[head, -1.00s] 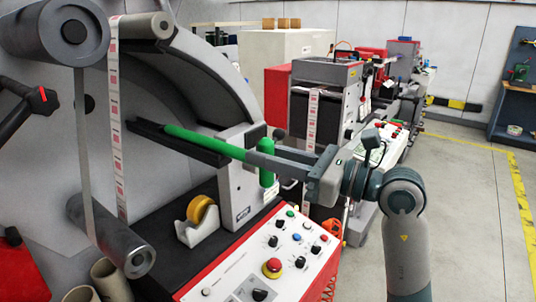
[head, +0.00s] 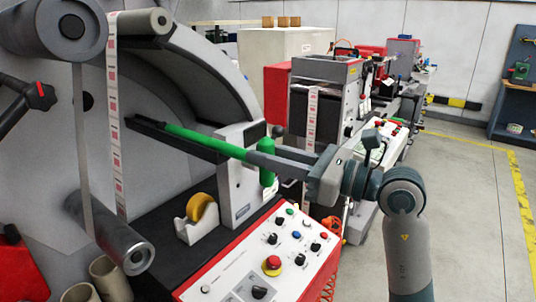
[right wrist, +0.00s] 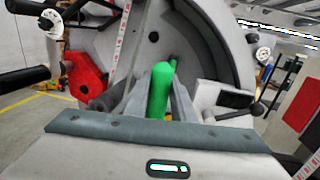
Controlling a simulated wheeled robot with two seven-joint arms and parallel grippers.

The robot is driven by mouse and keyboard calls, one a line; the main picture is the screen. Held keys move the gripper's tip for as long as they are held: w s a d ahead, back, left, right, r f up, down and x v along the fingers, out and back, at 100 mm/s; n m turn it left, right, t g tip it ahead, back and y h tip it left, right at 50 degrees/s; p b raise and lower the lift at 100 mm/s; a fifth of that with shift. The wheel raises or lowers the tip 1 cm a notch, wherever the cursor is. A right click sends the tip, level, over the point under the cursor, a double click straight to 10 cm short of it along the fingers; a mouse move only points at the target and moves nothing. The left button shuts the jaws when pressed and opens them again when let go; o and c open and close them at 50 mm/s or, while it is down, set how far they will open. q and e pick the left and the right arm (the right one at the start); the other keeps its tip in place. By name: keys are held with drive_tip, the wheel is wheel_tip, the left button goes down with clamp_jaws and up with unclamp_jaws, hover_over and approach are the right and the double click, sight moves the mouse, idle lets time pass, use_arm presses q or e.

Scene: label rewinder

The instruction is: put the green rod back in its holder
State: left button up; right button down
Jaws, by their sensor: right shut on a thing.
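The long green rod (head: 205,141) slants along a black slotted bar (head: 150,127) on the grey machine, its near end at my right gripper's fingertips. My right gripper (head: 262,163) reaches in from the right and is shut on green material. A thick upright green piece (head: 267,177) shows above and below the fingers; I cannot tell whether it is joined to the rod. In the right wrist view a thick green cylinder (right wrist: 160,92) stands between the two fingers, with a thinner green bit behind it. Which part is the holder is not clear. My left gripper is not in view.
A control panel with a red stop button (head: 272,265) lies below the gripper. A yellow tape roll in a white dispenser (head: 190,233) stands on the black top. Rollers and a label web (head: 116,130) are at left. The floor at right is free.

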drive_tip(key=c, duration=1.4)
unclamp_jaws()
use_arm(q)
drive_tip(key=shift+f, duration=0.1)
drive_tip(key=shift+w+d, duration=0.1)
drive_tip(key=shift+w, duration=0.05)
use_arm(e)
drive_tip(key=shift+f, duration=0.1)
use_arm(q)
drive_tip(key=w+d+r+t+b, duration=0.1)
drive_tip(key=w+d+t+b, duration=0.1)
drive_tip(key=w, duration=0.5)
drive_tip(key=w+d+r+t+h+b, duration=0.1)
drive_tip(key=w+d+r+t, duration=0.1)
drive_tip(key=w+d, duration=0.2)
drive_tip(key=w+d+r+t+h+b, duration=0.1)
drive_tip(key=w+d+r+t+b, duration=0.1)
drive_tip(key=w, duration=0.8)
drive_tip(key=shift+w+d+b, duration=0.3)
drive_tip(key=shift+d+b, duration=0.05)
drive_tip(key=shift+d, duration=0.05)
use_arm(e)
drive_tip(key=r+v, duration=0.1)
drive_tip(key=v, duration=1.6)
drive_tip(key=shift+s+d+f, duration=0.2)
drive_tip(key=shift+f, duration=0.15)
